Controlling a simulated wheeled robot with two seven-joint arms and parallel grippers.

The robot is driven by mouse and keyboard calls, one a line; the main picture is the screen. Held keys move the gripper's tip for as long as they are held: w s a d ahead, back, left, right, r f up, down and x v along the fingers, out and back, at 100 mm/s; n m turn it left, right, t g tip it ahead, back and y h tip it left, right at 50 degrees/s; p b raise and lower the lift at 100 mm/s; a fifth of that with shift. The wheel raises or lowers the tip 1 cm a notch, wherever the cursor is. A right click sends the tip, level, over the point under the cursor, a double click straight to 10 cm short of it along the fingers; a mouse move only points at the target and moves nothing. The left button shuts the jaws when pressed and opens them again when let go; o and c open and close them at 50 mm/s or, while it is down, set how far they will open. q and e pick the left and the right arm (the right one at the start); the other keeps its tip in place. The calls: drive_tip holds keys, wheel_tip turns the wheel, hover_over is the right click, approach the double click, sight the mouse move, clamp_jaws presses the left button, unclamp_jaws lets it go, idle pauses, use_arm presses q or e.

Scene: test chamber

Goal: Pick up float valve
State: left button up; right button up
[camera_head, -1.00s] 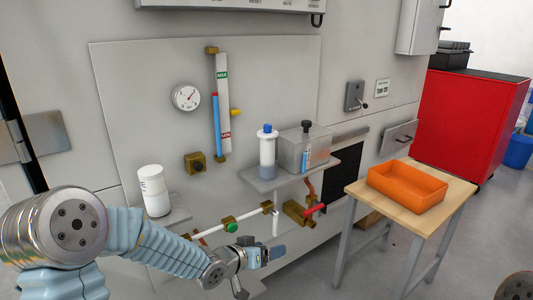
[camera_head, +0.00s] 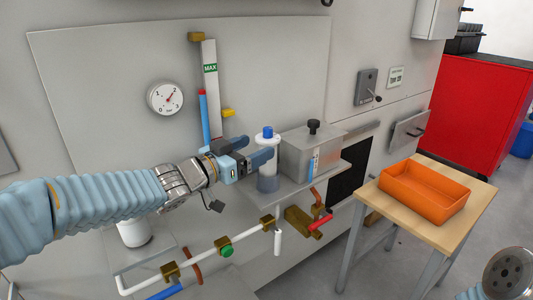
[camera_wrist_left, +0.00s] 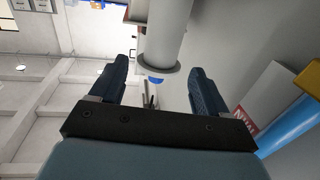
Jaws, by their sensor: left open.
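A white cylinder with a blue cap, which looks like the float valve (camera_head: 267,184), stands upright on the grey shelf in the head view. Its middle is partly hidden by my left gripper (camera_head: 257,156), which comes in from the left at about its upper half. In the left wrist view the white cylinder (camera_wrist_left: 170,28) and its grey collar lie between the two blue fingers of the left gripper (camera_wrist_left: 161,67). The fingers are open, with a gap visible on both sides. My right gripper is not in view.
A grey box (camera_head: 312,150) with a black knob stands right beside the cylinder on the shelf (camera_head: 300,192). A vertical gauge tube (camera_head: 210,85) is behind the gripper. White pipes (camera_head: 200,263) run below. An orange tray (camera_head: 425,191) sits on a wooden table (camera_head: 459,212) at right.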

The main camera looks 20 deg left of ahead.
sight(273, 139)
use_arm(q)
drive_tip(key=x, duration=0.7)
drive_tip(key=shift+w+b, duration=0.15)
drive_tip(key=shift+b, duration=0.15)
drive_tip(key=c, duration=1.2)
